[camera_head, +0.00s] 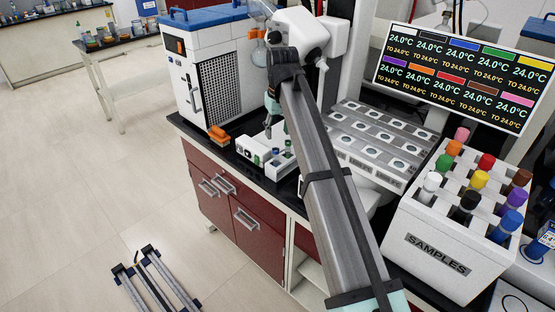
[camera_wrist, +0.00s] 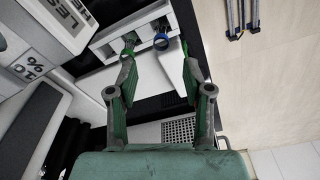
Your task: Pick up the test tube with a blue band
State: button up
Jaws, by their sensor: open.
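A tube with a blue band (camera_wrist: 161,41) shows in the wrist view, set in a small white holder (camera_wrist: 103,46). A tube with a green band (camera_wrist: 128,42) is beside it on the left. In the head view the holder (camera_head: 283,167) stands on the black counter, with the blue-banded tube (camera_head: 276,151) small in it. My gripper (camera_wrist: 157,62) is open and empty, its green fingers pointing toward the holder. In the wrist view the blue tube lies beyond and between the fingertips, and the green one close to the left fingertip. In the head view my gripper (camera_head: 268,131) is above and beside the holder.
A white SAMPLES box (camera_head: 436,250) with several coloured-cap tubes, one blue-capped (camera_head: 507,226), stands at the right. A metal block with round wells (camera_head: 380,142) lies behind my arm. A white appliance with a mesh panel (camera_head: 215,70) is at the left. A temperature screen (camera_head: 465,77) is behind.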

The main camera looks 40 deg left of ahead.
aim_at(276, 148)
jog(key=f, duration=0.4)
jog(key=f+p, duration=0.1)
jog(key=f, duration=0.1)
jog(key=shift+w+a, duration=0.15)
jog(key=shift+a, duration=0.2)
jog(key=shift+w+a+f+p, duration=0.15)
jog(key=shift+f+p, duration=0.4)
jog(key=shift+f, duration=0.75)
jog(key=shift+s+a+f+p, duration=0.1)
jog(key=shift+a+f+p, duration=0.3)
jog(key=shift+f, duration=0.85)
jog(key=shift+d, duration=0.15)
grip_shut()
